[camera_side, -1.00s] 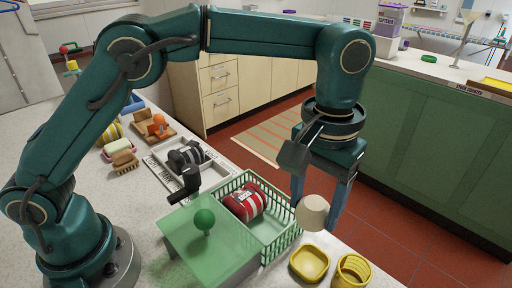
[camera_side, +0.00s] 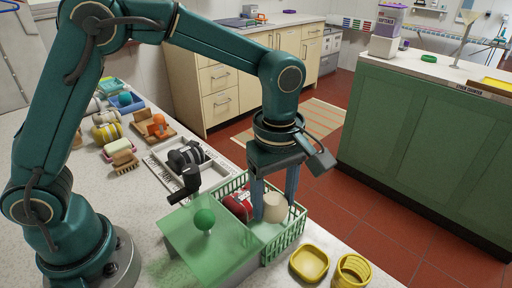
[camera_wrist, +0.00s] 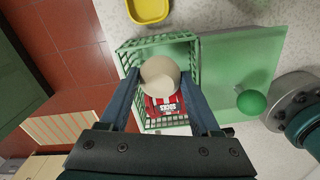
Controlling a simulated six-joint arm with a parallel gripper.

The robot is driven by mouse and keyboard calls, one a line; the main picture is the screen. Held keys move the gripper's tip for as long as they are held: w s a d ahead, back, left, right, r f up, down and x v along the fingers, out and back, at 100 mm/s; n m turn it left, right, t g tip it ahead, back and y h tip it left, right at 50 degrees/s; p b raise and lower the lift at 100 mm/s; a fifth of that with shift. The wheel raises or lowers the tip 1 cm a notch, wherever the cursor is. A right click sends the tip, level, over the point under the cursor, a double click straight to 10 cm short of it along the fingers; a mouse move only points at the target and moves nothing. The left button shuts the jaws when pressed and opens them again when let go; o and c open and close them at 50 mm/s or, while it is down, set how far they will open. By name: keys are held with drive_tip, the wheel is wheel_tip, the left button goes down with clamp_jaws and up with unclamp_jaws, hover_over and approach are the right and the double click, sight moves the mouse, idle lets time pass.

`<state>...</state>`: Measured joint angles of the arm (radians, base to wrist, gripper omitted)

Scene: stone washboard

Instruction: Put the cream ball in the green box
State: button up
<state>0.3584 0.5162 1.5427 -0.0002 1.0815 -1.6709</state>
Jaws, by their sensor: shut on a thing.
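The cream ball (camera_side: 274,207) is between the blue fingers of my gripper (camera_side: 274,200), which is shut on it. In the wrist view the cream ball (camera_wrist: 160,76) sits between the two fingertips (camera_wrist: 160,84), over the basket. The green box is an open lattice basket (camera_side: 291,240); its rim also shows in the wrist view (camera_wrist: 127,57). I cannot tell whether the ball touches the basket floor.
A green translucent panel (camera_side: 190,238) with a green knob (camera_side: 204,219) stands left of the basket. A yellow dish (camera_side: 309,263) and yellow ring-shaped item (camera_side: 352,270) lie in front on the right. A rack with a dark roll (camera_side: 187,157) stands behind.

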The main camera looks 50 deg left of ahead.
drive_tip(key=shift+f, duration=2.55)
drive_tip(key=o, duration=1.4)
